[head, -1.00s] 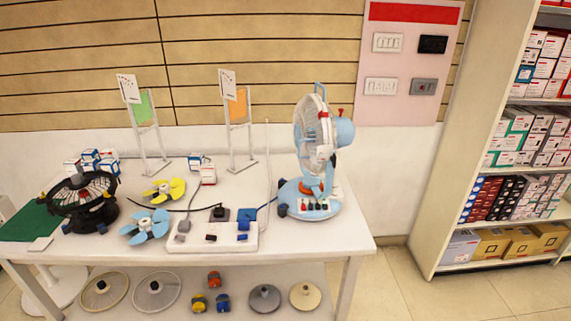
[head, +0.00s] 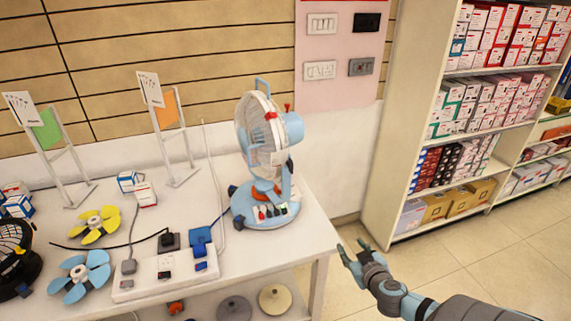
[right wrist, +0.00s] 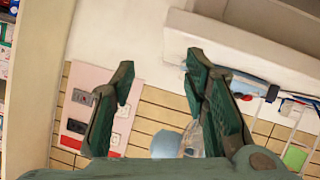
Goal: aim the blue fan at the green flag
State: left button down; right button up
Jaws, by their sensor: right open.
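The blue fan (head: 283,128) stands upright near the right end of the white table. Its caged front is turned to the left, and its base has a row of coloured buttons. The green flag (head: 46,131) hangs on a white stand at the far left, at the back of the table. My right gripper (head: 353,252) is open and empty, right of the table's right edge and apart from the fan. In the right wrist view, the fingers of my right gripper (right wrist: 160,68) are spread. Part of the blue fan (right wrist: 166,145) shows beyond them. My left gripper is out of view.
An orange flag (head: 166,109) stands between the green flag and the fan. A power strip (head: 165,277), a yellow propeller (head: 96,224), a blue propeller (head: 80,275) and a black fan (head: 14,255) crowd the table's left. Shelves (head: 400,150) stand at right; the floor between is clear.

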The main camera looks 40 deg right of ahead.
jog(key=w+a+r+t+y, duration=0.1)
jog(key=w+a+r+t, duration=0.25)
jog(key=r, duration=0.45)
jog(key=w+a+r+t+y, duration=0.2)
jog(key=a+r, duration=0.2)
jog(key=r, duration=0.5)
send_near(286, 170)
jog(key=w+d, duration=0.1)
jog(key=w, duration=0.2)
jog(key=shift+t+y, duration=0.3)
jog(key=shift+t, duration=0.05)
jog(key=w, duration=0.2)
jog(key=w+p, duration=0.1)
jog(key=w, duration=0.1)
jog(key=w+d+p, duration=0.1)
jog(key=w, duration=0.2)
jog(key=shift+f, duration=0.15)
jog(key=shift+w+d+f, duration=0.1)
jog(key=shift+w, duration=0.1)
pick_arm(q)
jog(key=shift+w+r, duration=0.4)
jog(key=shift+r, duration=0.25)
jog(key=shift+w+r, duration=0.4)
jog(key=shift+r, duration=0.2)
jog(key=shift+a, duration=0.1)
pick_arm(e)
grip_shut()
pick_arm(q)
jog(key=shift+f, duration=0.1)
